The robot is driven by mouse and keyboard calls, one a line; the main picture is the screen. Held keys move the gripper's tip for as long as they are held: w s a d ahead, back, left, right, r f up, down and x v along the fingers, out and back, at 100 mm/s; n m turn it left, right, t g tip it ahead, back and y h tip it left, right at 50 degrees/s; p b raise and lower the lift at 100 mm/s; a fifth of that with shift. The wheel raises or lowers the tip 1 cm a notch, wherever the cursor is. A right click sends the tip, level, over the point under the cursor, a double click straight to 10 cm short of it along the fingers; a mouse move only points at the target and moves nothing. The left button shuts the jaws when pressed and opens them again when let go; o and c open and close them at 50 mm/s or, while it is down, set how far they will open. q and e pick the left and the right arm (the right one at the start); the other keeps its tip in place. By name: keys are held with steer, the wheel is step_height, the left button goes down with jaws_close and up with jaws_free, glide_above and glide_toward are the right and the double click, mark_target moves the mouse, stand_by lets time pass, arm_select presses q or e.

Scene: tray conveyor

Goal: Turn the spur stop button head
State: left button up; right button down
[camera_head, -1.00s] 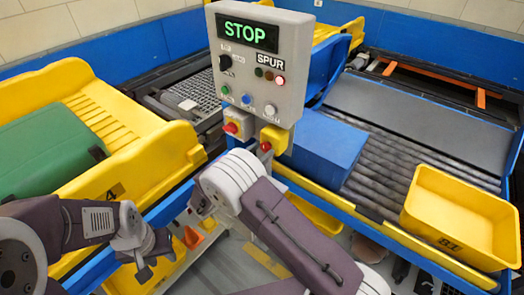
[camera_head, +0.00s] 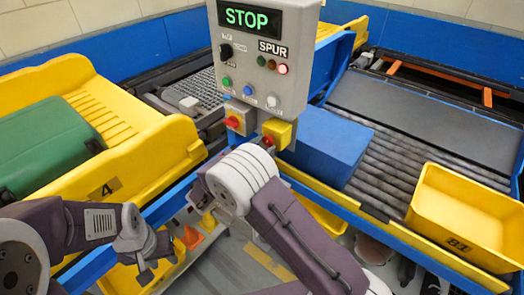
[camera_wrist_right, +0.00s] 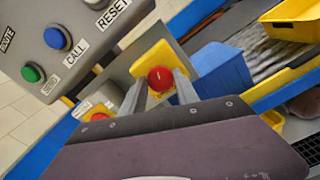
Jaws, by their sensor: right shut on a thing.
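The spur stop button is a red head on a yellow box (camera_head: 279,132), low on the right of the grey control panel (camera_head: 262,55). My right gripper reaches up to it from below. In the right wrist view the red head (camera_wrist_right: 161,79) sits between the two fingertips (camera_wrist_right: 164,84), and the gripper is shut on it. In the head view my right wrist hides most of the fingers. My left gripper (camera_head: 150,270) hangs low at the left, away from the panel, and its finger gap is unclear.
The panel display (camera_head: 246,18) reads STOP, and a red lamp (camera_head: 283,69) sits under the SPUR label. A red switch on a grey-yellow box (camera_head: 233,121) is close left of the button. A blue box (camera_head: 325,146) and yellow tray (camera_head: 466,215) lie on the right conveyor.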

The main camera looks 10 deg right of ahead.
steer(key=shift+f+m+b, duration=0.2)
steer(key=shift+m+b, duration=0.7)
steer(key=shift+m, duration=0.2)
steer(key=shift+r, duration=0.1)
steer(key=c, duration=1.1)
jaws_free()
steer(key=shift+o, duration=1)
steer(key=shift+w+d, duration=0.1)
steer(key=shift+w, duration=0.1)
steer(key=shift+s, duration=0.1)
